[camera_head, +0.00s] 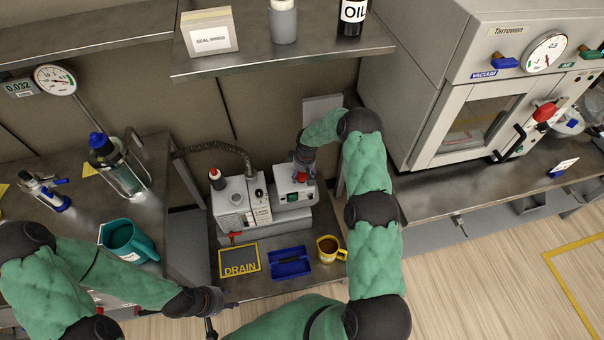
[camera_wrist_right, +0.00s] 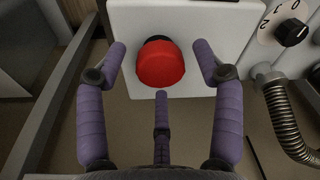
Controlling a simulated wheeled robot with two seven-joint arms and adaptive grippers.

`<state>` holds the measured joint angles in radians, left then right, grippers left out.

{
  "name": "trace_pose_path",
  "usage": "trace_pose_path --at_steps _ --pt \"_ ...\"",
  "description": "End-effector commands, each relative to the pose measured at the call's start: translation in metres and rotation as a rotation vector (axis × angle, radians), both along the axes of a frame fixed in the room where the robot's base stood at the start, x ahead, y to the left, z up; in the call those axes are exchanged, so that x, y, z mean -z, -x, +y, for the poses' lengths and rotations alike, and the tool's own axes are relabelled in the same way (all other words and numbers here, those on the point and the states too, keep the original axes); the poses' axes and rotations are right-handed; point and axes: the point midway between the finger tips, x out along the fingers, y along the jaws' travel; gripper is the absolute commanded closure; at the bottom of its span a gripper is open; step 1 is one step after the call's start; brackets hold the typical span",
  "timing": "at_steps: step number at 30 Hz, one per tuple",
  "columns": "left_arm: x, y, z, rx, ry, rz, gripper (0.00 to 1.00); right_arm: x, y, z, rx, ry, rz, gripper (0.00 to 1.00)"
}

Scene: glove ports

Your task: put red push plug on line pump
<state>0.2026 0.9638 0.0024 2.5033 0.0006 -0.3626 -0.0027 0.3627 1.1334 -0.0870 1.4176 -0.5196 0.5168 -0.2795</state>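The pump (camera_head: 240,203) is a pale grey unit low in the middle of the head view, with a box-shaped part (camera_head: 291,199) bearing a green switch at its right. The red push plug (camera_wrist_right: 161,63) sits against a white face in the right wrist view, with a dark collar behind it; how deep it sits cannot be told. It shows as a small red patch in the head view (camera_head: 302,177). My right gripper (camera_wrist_right: 162,75) is open, its purple fingers spread around the plug with gaps on both sides. My left gripper (camera_head: 220,304) is low at the front; its fingers are unclear.
A corrugated hose (camera_head: 240,150) runs from the pump. A DRAIN tray (camera_head: 240,261), a blue tray (camera_head: 289,262) and a yellow mug (camera_head: 328,248) stand before it. A shelf (camera_head: 285,52) overhangs behind. A vacuum oven (camera_head: 480,90) stands right, a teal jug (camera_head: 128,241) left.

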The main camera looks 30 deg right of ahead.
Motion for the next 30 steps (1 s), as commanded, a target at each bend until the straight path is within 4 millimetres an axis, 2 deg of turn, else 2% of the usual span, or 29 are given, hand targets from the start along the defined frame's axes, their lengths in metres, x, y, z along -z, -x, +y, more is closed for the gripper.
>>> trace_pose_path --at_steps 8,21,25,30 --pt "-0.005 0.0 0.0 0.0 0.0 0.0 0.6 -0.007 0.0 0.0 0.0 0.001 -0.001 0.32" --pt "-0.03 0.0 0.0 0.0 0.0 0.0 0.6 -0.09 0.008 -0.004 -0.001 0.001 -0.003 0.32" --pt "-0.035 0.0 0.0 0.0 0.0 0.0 0.6 -0.108 0.011 -0.004 -0.001 0.0 -0.001 0.32" --pt "-0.037 0.0 0.0 0.0 0.0 0.0 0.6 -0.12 0.013 -0.004 0.0 -0.001 0.0 0.32"
